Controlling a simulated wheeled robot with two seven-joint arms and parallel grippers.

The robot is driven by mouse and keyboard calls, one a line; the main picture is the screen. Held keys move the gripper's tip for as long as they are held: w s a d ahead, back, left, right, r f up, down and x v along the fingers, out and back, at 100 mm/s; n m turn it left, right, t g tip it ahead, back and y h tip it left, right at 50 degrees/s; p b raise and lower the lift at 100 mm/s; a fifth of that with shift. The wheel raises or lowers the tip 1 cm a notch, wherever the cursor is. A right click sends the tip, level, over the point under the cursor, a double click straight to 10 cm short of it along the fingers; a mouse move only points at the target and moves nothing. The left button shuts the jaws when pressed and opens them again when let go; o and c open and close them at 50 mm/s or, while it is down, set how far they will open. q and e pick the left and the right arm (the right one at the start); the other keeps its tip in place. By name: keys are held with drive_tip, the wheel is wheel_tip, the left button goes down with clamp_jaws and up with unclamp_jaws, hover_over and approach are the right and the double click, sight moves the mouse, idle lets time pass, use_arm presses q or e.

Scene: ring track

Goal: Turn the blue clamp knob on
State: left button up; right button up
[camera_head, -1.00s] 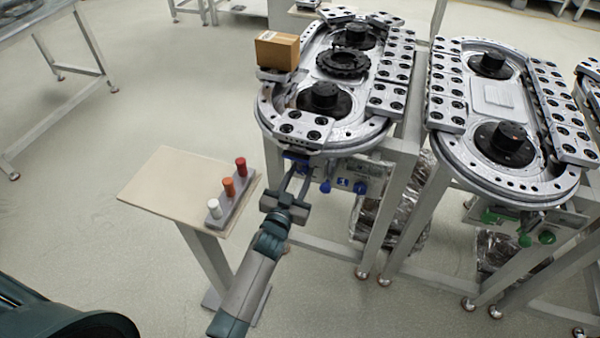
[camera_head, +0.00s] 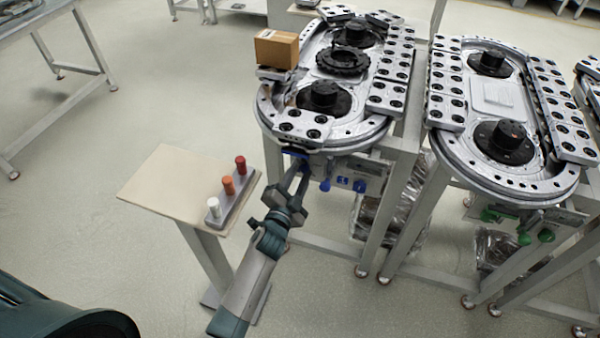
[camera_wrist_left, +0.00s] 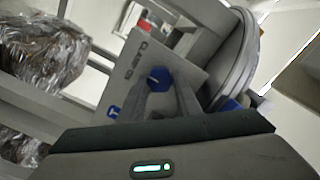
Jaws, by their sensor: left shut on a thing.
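The near end of the ring track (camera_head: 350,133) has a front panel with blue controls under its rim. My left gripper (camera_head: 296,168) reaches up to the left part of that panel, its fingers shut on a blue knob. In the left wrist view the blue clamp knob (camera_wrist_left: 158,77), with a pale pointer line, shows between the fingertips (camera_wrist_left: 165,92) on a grey panel tilted in the picture. In the head view the fingers largely hide this knob. My right gripper is not in view.
A small table (camera_head: 160,190) at the left holds a rack with white, orange and red pegs (camera_head: 228,186). A cardboard box (camera_head: 277,50) sits on the track's left side. A second track (camera_head: 500,190) with green controls (camera_head: 524,238) stands right. Floor at left is open.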

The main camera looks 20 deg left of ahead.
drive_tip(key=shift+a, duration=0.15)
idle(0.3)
use_arm(q)
drive_tip(key=o, duration=1.1)
drive_tip(key=shift+c, duration=0.2)
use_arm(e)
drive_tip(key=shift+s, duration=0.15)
use_arm(q)
drive_tip(key=shift+s, duration=0.1)
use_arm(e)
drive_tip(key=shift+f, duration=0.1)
use_arm(q)
drive_tip(key=shift+s+f, duration=0.1)
drive_tip(key=shift+s, duration=0.4)
drive_tip(key=s+b, duration=0.2)
drive_tip(key=s, duration=1.4)
drive_tip(key=shift+s+a+b, duration=0.15)
drive_tip(key=shift+a+b, duration=0.1)
drive_tip(key=shift+b, duration=0.05)
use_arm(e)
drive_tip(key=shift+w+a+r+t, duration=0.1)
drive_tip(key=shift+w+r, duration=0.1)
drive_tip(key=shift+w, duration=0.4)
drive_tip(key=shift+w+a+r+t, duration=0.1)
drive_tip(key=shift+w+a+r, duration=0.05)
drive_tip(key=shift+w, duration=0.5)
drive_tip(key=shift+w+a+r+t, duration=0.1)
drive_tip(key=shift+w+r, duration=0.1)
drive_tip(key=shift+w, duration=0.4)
